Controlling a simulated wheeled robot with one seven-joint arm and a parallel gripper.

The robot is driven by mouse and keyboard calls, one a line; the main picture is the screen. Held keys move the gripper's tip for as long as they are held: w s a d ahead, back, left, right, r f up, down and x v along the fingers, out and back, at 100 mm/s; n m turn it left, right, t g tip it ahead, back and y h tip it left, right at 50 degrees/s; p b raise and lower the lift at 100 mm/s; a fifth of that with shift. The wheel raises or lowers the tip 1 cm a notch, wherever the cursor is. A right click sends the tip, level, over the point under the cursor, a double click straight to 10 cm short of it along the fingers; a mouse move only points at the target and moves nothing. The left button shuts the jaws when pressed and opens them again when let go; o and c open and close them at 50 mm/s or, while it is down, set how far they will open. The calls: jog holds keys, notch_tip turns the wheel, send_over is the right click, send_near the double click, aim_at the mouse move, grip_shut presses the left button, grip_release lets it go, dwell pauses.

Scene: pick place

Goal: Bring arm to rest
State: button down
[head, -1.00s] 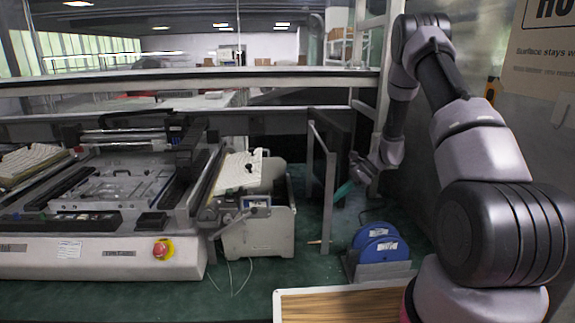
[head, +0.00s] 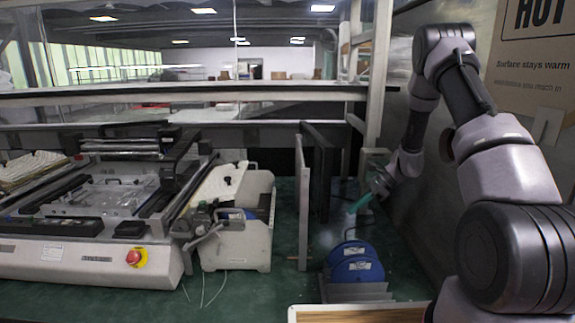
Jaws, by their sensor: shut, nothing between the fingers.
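My arm reaches up from the lower right, bends at the top right and hangs down toward the bench. My gripper (head: 366,200) is at its lower end, above the green bench top, behind the blue reels and to the right of the upright dark panel. Its teal fingers point down and to the left. The fingers look closed together with nothing held, and they appear clear of the bench and the reels.
Blue reels (head: 354,268) stand in a grey holder below my gripper. An upright panel (head: 303,205) stands to the left. A wood-topped tray (head: 345,307) lies in front. A large machine with a red button (head: 136,257) fills the left. A metal wall (head: 437,215) stands right.

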jog(key=s+r+n+t+h, duration=0.15)
jog(key=s+r+n, duration=0.3)
jog(key=r, duration=0.95)
jog(key=s+r+n+t+h, duration=0.1)
jog(key=s+r+n+h, duration=0.15)
jog(key=s+r, duration=0.7)
jog(key=s+d+r+n+t+h, duration=0.1)
jog(key=s+r+n+t, duration=0.3)
jog(key=s+r, duration=1.1)
jog(key=shift+s+d+n+t+h, duration=0.4)
jog(key=shift+s+n+h, duration=0.4)
jog(key=shift+n, duration=0.4)
jog(key=shift+w, duration=0.1)
